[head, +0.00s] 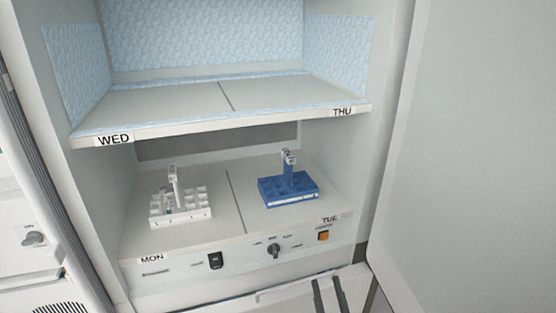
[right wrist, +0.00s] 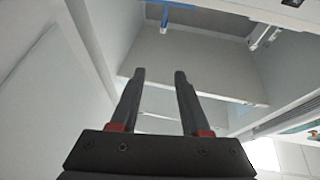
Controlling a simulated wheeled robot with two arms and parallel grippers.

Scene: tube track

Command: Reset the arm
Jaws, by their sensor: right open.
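My right gripper (head: 329,296) shows at the bottom edge of the head view, in front of and below the cabinet's lower shelf. In the right wrist view its two dark fingers (right wrist: 159,78) stand apart with nothing between them. A white rack (head: 181,219) sits on the MON side of the lower shelf, with upright white tube-like pieces in it. A blue rack (head: 290,198) sits on the TUE side, with one upright piece in it. My left gripper is in neither view.
The upper shelf (head: 170,108), labelled WED and THU, is empty. A control panel with a knob (head: 274,251), a black switch (head: 215,261) and an orange button (head: 323,236) is below the lower shelf. A large pale door panel (head: 470,150) stands at the right.

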